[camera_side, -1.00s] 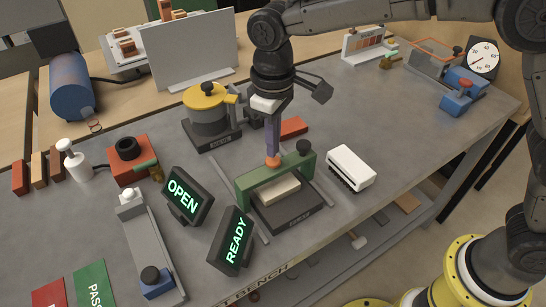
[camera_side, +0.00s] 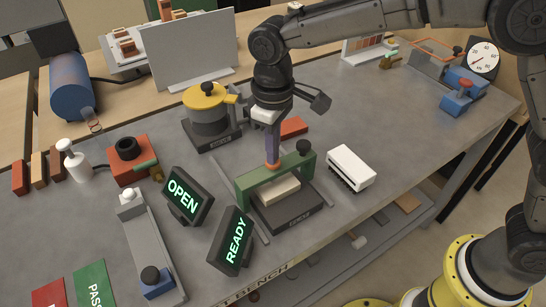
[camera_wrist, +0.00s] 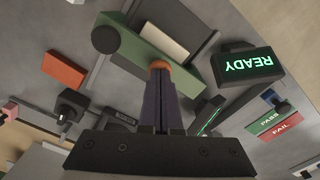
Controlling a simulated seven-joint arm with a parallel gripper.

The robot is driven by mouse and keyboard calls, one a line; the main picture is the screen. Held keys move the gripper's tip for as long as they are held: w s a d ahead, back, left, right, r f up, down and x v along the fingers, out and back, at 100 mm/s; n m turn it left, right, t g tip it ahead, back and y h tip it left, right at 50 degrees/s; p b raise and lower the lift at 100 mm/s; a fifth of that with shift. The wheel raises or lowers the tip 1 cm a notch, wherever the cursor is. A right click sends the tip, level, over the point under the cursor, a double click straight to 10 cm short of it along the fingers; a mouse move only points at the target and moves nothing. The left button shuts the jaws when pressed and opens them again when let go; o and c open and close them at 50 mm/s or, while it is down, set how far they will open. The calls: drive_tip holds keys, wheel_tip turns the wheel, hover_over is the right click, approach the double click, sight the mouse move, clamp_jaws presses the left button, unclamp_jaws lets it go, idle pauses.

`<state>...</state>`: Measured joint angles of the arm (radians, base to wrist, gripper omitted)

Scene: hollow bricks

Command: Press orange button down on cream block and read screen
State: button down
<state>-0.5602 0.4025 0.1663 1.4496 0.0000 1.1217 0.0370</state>
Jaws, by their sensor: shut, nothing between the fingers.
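The orange button (camera_side: 272,167) sits in the green bridge (camera_side: 252,186), over the cream block (camera_side: 284,190) on a dark base. The button also shows in the wrist view (camera_wrist: 160,65), at my fingertips. My gripper (camera_side: 272,158) is shut and empty, pointing down, and its tips appear to touch the button's top. It also shows in the wrist view (camera_wrist: 161,92). The block is partly hidden by the bridge. One dark screen (camera_side: 233,240) in front reads READY in green, also in the wrist view (camera_wrist: 249,64). Another screen (camera_side: 186,197) reads OPEN.
A black knob (camera_side: 303,147) stands on the bridge's right end, close to my fingers. A white box (camera_side: 351,168) stands to the right and a red brick (camera_side: 293,127) lies behind. A yellow-topped pot (camera_side: 207,105) is behind left. Bare bench lies right of the white box.

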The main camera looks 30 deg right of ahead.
drive_tip(key=shift+f, duration=0.15)
drive_tip(key=shift+r, duration=1.9)
drive_tip(key=s+d+r+m+t, duration=0.2)
drive_tip(key=s+d+r, duration=0.2)
drive_tip(key=d+r, duration=0.4)
drive_tip(key=s+d+r+m+t, duration=0.1)
drive_tip(key=s+d+r+m, duration=0.15)
drive_tip(key=d+r, duration=0.45)
drive_tip(key=s+d+f+m+t, duration=0.15)
drive_tip(key=s+d+f, duration=0.25)
drive_tip(key=s+d, duration=0.65)
drive_tip(key=s+f+t, duration=0.1)
drive_tip(key=s+f, duration=0.5)
drive_tip(key=shift+s+a+f, duration=0.15)
drive_tip(key=shift+s+a, duration=0.1)
